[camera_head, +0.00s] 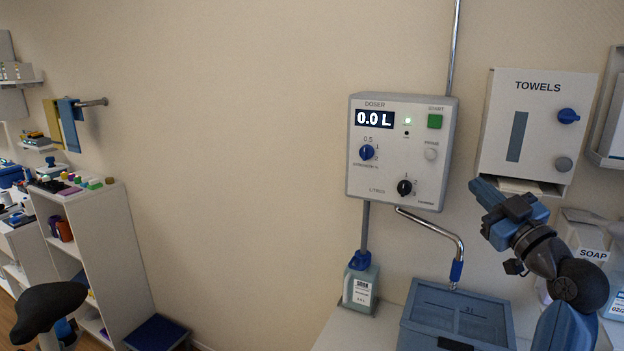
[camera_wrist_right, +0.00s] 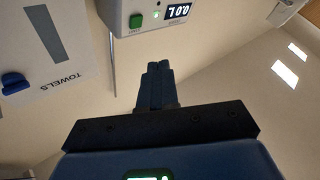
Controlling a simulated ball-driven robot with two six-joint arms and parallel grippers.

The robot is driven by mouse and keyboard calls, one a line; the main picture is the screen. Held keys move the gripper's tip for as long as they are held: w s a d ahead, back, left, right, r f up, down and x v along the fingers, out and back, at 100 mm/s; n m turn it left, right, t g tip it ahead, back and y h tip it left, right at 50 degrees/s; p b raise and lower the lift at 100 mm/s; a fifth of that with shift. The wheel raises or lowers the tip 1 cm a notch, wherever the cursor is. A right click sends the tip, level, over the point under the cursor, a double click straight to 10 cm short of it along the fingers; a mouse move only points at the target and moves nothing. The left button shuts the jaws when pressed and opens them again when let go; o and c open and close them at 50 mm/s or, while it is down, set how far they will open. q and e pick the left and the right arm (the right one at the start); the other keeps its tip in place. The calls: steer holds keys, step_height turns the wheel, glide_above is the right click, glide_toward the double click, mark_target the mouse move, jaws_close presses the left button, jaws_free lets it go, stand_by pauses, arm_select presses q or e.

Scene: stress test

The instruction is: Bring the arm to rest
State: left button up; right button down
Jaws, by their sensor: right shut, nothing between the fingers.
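My right gripper (camera_head: 480,187) is raised in front of the wall, just below and in front of the towel dispenser (camera_head: 538,128). Its blue fingers are closed together with nothing between them. In the right wrist view the shut fingers (camera_wrist_right: 159,70) point up, toward the wall with the dosing box. My right arm (camera_head: 565,290) comes in from the lower right. My left gripper is in neither view.
The doser (camera_head: 400,180) hangs on the wall, its display reading 0.0 L. Below it are a bent spout (camera_head: 440,226), a blue basin (camera_head: 408,338) and a bottle (camera_head: 361,285). A soap dispenser (camera_head: 592,254) is behind my arm. Shelves (camera_head: 117,240) stand left.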

steer(key=s+d+r+m+t+h, duration=0.1)
steer(key=d+r+m+t+h, duration=0.2)
steer(key=d+m+t+h, duration=0.15)
steer(key=s+f+m+h, duration=0.4)
steer(key=f+m+h, duration=0.35)
steer(key=f, duration=0.65)
steer(key=s+a+f+n+g+y+b, duration=0.1)
steer(key=s+a+f, duration=0.3)
steer(key=s+f, duration=0.5)
steer(key=s+a+f+n+g+y+b, duration=0.1)
steer(key=s+a+f+g, duration=0.3)
steer(key=s+f, duration=0.5)
steer(key=s+a+f+n+g+y+b, duration=0.1)
steer(key=s+a+f, duration=0.5)
steer(key=f, duration=1.1)
steer(key=s+g+y, duration=0.1)
steer(key=s+y, duration=0.1)
steer(key=s, duration=0.2)
steer(key=shift+y, duration=0.3)
